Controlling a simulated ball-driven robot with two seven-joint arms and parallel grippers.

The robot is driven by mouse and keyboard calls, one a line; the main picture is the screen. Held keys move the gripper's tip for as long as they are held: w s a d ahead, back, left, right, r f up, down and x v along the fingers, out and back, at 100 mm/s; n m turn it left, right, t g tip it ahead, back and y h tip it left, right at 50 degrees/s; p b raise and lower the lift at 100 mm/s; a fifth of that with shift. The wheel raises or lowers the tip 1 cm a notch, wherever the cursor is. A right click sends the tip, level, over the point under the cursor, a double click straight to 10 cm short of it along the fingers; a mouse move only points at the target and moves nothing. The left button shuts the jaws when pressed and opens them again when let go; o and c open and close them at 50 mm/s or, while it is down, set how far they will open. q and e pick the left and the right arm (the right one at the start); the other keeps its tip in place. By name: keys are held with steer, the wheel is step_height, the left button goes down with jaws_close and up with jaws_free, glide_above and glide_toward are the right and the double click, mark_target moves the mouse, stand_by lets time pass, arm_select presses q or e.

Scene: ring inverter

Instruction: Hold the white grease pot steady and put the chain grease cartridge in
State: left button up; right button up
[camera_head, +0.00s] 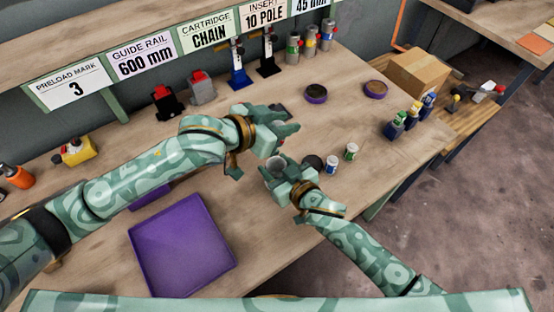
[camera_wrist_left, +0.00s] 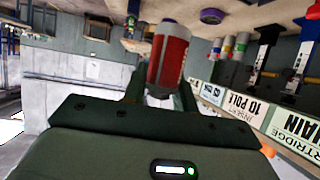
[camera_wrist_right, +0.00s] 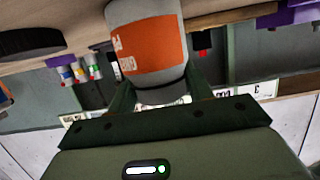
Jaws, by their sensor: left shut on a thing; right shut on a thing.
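My left gripper (camera_head: 286,133) is shut on a red cartridge (camera_wrist_left: 169,58) with pale ends, seen between its fingers in the left wrist view. In the head view the cartridge is mostly hidden by the gripper. My right gripper (camera_head: 278,170) is shut on the white grease pot (camera_wrist_right: 147,45), a pale grey-white cylinder with an orange label. The pot's round top also shows in the head view (camera_head: 276,161). The left gripper is just above the right one in the head view, and the two are close together. No contact between cartridge and pot can be made out.
A purple tray (camera_head: 181,250) lies at the front left. Two small jars (camera_head: 332,164) and a dark disc (camera_head: 312,163) are close to the right gripper. Two purple-rimmed discs (camera_head: 316,94) and a cardboard box (camera_head: 418,73) are farther back. A labelled shelf (camera_head: 150,60) runs along the back.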

arm_select(q)
steer(key=shift+s+a+f+m+g+h, duration=0.1)
steer(key=shift+f+m+g+h, duration=0.3)
steer(key=shift+f, duration=0.45)
steer(key=shift+f+m+g+h, duration=0.2)
steer(key=shift+f+m+g, duration=0.25)
steer(key=shift+f, duration=0.35)
steer(key=shift+f, duration=0.15)
step_height(320, 180, down, 7)
steer(key=o, duration=1)
steer(key=shift+o, duration=0.2)
steer(key=v, duration=1.2)
